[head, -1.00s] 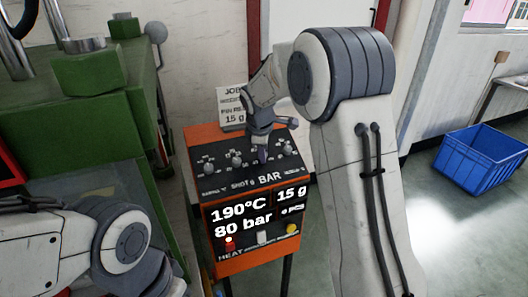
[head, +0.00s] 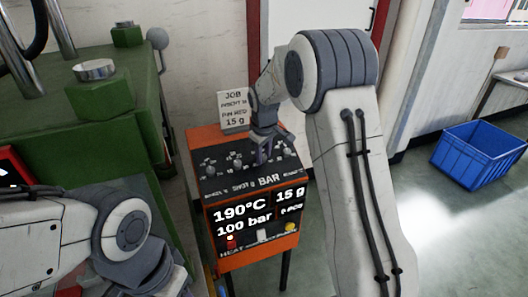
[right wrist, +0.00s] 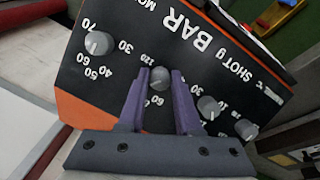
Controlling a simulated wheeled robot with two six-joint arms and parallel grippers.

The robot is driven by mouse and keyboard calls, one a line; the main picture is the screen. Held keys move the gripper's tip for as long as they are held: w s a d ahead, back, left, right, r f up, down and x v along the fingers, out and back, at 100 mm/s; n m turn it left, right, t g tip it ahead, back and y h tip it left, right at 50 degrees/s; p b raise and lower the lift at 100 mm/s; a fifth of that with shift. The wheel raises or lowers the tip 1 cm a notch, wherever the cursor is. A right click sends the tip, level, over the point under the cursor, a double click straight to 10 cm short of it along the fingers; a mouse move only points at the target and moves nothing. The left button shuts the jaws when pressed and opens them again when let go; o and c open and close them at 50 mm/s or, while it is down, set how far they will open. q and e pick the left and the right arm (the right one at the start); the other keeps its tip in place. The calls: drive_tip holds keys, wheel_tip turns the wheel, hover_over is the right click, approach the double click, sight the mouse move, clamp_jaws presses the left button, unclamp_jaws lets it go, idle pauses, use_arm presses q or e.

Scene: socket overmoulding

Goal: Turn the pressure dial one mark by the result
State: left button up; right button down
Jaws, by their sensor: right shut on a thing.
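The pressure dial is a small grey knob (right wrist: 159,79) by the BAR lettering, with numbers such as 60 and 120 around it. My right gripper (head: 262,156) reaches down to the sloping black panel of the orange control box (head: 195,150). In the right wrist view its two purple fingers (right wrist: 161,75) are shut on the dial, one on each side. The display (head: 246,212) reads 190°C, 100 bar and 15 g. In the head view the fingers largely hide the dial.
Other grey knobs (right wrist: 98,43) sit close on both sides of the dial. A job card (head: 234,110) reading 15 g stands behind the box. A green machine (head: 100,99) is at left, and a blue crate (head: 478,155) stands on the floor at right.

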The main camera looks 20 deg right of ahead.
drive_tip(key=shift+r+m, duration=0.1)
drive_tip(key=shift+m, duration=0.2)
drive_tip(key=c, duration=0.6)
unclamp_jaws()
drive_tip(key=d+v, duration=0.1)
drive_tip(key=v, duration=0.9)
drive_tip(key=shift+a+r, duration=0.2)
drive_tip(key=shift+a, duration=0.25)
